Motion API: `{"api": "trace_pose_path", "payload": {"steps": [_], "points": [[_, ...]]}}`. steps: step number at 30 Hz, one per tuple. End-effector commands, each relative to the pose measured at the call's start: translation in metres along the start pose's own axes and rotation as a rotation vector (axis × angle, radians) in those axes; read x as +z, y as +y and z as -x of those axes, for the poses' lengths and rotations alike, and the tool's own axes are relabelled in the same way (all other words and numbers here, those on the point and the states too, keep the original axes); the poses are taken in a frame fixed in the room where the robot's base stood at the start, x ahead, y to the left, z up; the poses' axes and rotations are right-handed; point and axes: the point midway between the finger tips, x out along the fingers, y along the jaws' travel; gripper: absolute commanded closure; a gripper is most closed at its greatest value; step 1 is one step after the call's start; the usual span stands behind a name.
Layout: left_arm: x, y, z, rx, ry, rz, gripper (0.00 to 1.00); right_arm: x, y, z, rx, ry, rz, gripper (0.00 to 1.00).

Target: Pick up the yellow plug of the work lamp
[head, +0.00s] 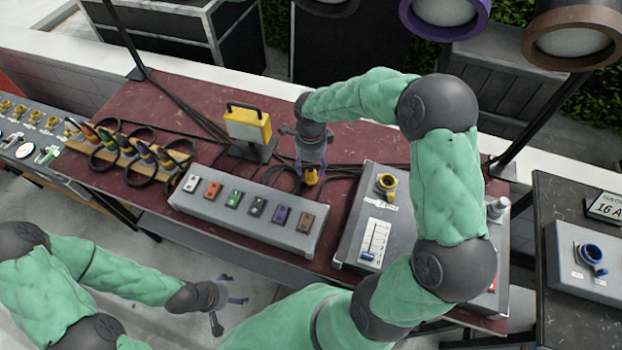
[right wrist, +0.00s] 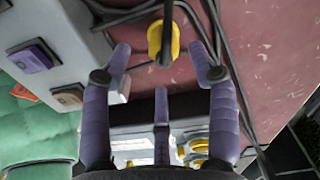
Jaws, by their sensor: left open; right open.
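The yellow plug (head: 311,176) stands on the dark red table behind the grey box with coloured switches. It also shows in the right wrist view (right wrist: 155,40), with a dark cable running from it. My right gripper (head: 312,164) is directly above the plug, fingers pointing down. In the right wrist view its purple fingers (right wrist: 163,60) are open, and the plug lies between and just beyond the tips. Contact cannot be made out. The yellow work lamp (head: 247,126) stands on the table left of the gripper. My left gripper (head: 228,296) is open and empty, low in front of the table.
The switch box (head: 250,213) lies in front of the plug. A grey control box (head: 352,232) with a yellow socket (head: 386,184) and slider is to its right. Black cables lie around the plug. Several coloured plugs in a rack (head: 110,150) stand at left. A blue socket (head: 590,255) is far right.

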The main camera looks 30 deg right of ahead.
Motion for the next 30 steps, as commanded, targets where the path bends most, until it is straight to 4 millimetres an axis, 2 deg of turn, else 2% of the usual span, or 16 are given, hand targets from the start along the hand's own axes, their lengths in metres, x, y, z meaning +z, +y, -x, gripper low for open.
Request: {"api": "trace_pose_path", "payload": {"steps": [10, 18, 19, 25, 30], "points": [[0.000, -0.003, -0.008, 0.000, 0.000, 0.000, 0.18, -0.002, -0.004, -0.044, 0.003, 0.001, 0.001, 0.40], [0.000, -0.003, -0.009, 0.000, 0.000, 0.000, 0.18, -0.001, -0.005, -0.049, 0.001, 0.000, 0.001, 0.40], [0.000, -0.003, -0.008, 0.000, 0.000, 0.000, 0.18, -0.001, -0.005, -0.049, 0.001, 0.000, 0.001, 0.43], [0.000, -0.003, -0.008, 0.000, 0.000, 0.000, 0.18, -0.001, -0.004, -0.049, 0.001, 0.000, 0.001, 1.00], [0.000, -0.003, -0.009, 0.000, 0.000, 0.000, 0.18, -0.001, -0.005, -0.049, 0.001, 0.000, 0.001, 1.00]]}}
